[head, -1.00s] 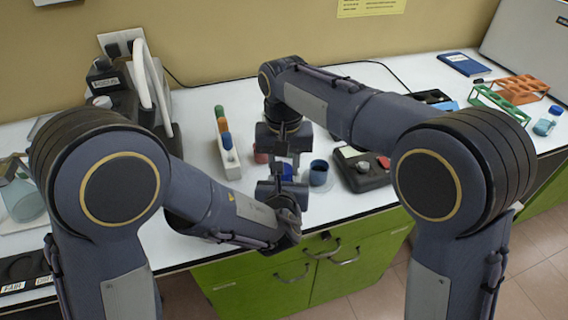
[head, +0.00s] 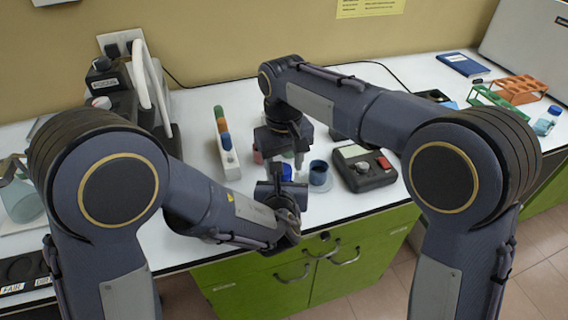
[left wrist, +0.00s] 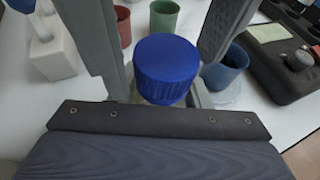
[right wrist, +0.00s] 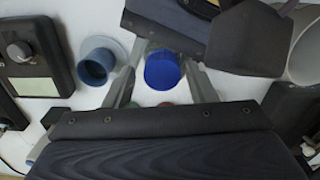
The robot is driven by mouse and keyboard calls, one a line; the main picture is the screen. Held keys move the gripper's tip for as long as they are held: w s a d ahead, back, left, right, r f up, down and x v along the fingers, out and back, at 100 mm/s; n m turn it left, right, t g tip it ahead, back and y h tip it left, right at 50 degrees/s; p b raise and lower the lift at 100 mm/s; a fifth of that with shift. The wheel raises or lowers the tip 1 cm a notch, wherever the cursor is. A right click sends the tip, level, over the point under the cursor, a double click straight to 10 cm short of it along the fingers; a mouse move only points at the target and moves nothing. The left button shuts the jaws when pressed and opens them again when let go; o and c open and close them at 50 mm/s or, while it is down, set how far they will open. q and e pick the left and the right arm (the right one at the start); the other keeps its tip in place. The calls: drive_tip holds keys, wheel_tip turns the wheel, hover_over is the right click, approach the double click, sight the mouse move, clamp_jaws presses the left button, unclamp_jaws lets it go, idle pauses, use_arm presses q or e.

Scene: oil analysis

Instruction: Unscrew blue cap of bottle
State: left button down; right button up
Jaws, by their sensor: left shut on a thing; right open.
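The bottle's blue cap (left wrist: 166,68) points up and fills the middle of the left wrist view. It also shows in the right wrist view (right wrist: 162,70) and, small, in the head view (head: 286,171). My left gripper (head: 285,182) is shut on the bottle below the cap; the bottle's body is mostly hidden. My right gripper (head: 288,158) comes down from above and is open. Its two fingers (right wrist: 162,65) stand on either side of the cap, with gaps visible in the right wrist view.
A dark blue cup (head: 319,174) stands close on the right, beside a black device (head: 363,170) with a red button. A white rack (head: 229,160) with coloured caps stands to the left. Red (left wrist: 122,25) and green (left wrist: 164,16) cups stand behind the cap.

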wheel_tip(320, 180, up, 4)
drive_tip(key=shift+s+a+r, duration=0.1)
drive_tip(key=shift+a+r, duration=0.05)
drive_tip(key=shift+r, duration=0.1)
drive_tip(key=shift+c, duration=0.4)
drive_tip(key=shift+r, duration=0.7)
drive_tip(key=shift+r+m, duration=0.6)
drive_tip(key=shift+r, duration=0.25)
drive_tip(key=shift+f, duration=3.85)
drive_tip(key=c, duration=0.8)
drive_tip(key=o, duration=0.9)
